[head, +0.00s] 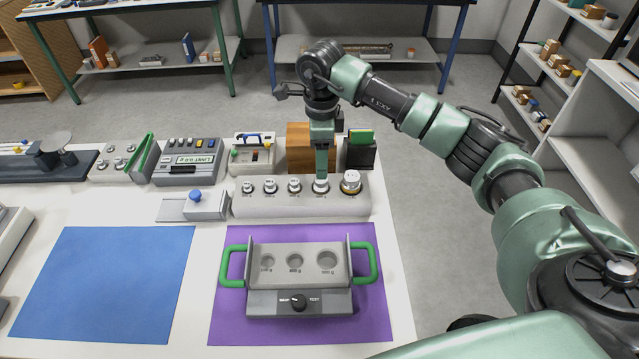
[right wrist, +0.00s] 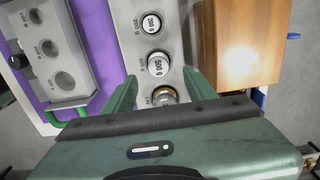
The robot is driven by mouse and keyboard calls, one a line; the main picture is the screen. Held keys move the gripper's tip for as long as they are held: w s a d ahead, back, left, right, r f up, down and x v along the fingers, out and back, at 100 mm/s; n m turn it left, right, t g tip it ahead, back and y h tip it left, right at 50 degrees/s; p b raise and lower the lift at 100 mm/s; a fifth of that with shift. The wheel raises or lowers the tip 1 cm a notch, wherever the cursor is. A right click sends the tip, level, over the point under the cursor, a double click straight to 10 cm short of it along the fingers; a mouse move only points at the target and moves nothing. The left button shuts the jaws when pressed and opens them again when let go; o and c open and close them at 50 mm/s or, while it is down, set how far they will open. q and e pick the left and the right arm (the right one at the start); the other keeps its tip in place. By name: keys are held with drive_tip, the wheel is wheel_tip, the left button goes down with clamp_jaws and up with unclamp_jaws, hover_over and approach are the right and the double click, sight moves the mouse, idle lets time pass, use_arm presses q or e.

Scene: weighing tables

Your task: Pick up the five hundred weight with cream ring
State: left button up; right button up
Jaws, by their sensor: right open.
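The weight marked 500 g (head: 320,188) stands upright in the grey weight rack, fourth from the left; it also shows in the right wrist view (right wrist: 158,65). Its top is pale; I cannot clearly tell its ring colour. My right gripper (head: 321,176) points down right over this weight and hides part of it. In the right wrist view its two green fingers (right wrist: 160,80) are apart, with the 500 g weight showing between and just beyond the tips. I cannot tell how far down the tips reach. My left gripper is not in view.
A wooden block (head: 297,135) stands close behind. A green-handled tray (head: 322,277) sits on the purple mat (head: 228,320). The blue mat (head: 100,285) is bare.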

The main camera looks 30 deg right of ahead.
sight(321, 188)
wheel_tip(321, 188, down, 4)
drive_tip(key=shift+s+a+r+p, duration=0.1)
drive_tip(key=shift+s+p, duration=0.05)
drive_tip(key=shift+p, duration=0.6)
drive_tip(key=shift+f, duration=0.45)
drive_tip(key=c, duration=1.1)
clamp_jaws()
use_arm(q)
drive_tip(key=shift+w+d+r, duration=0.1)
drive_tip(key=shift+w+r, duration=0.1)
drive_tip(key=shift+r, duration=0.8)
